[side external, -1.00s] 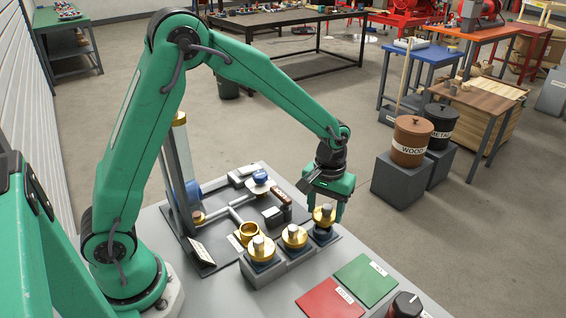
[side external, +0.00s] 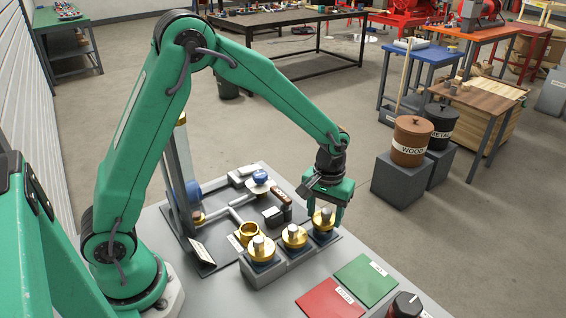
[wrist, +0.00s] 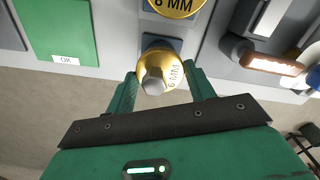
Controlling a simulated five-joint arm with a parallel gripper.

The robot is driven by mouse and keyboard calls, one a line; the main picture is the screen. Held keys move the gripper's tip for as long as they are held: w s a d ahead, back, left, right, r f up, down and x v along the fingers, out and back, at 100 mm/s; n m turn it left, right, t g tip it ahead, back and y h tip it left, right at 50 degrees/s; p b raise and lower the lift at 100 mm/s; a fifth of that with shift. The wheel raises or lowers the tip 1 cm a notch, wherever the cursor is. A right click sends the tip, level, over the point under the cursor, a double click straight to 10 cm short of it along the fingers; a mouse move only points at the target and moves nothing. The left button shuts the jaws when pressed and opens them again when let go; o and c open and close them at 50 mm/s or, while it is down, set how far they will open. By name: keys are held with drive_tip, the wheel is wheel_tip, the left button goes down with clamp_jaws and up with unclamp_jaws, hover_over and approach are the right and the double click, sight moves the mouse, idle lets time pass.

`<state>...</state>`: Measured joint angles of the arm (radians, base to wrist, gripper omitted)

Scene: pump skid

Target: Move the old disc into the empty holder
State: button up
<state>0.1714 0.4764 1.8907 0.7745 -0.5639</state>
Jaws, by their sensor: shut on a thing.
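My gripper (side external: 324,220) is shut on a gold disc (side external: 323,214) with a pale hexagonal knob. The disc is at the far right of a row of holders, on or just over its dark holder (side external: 327,236). Two similar gold discs, the middle one (side external: 294,237) and the near one (side external: 261,250), sit in the other holders. I cannot tell whether the held disc is fully seated.
An open brass ring (side external: 249,231) stands left of the row on the dark skid plate. A green pad (side external: 366,277) marked OK and a red pad (side external: 330,301) lie in front. A dark knob (side external: 405,306) stands at the bench's front. WOOD (side external: 411,143) and METAL bins stand beyond.

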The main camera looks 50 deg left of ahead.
drive_tip(key=shift+f, duration=1)
idle(0.4)
drive_tip(key=o, duration=1.2)
drive_tip(key=shift+c, duration=0.2)
drive_tip(key=shift+r, duration=0.1)
wheel_tip(320, 180, up, 7)
drive_tip(key=shift+r, duration=0.35)
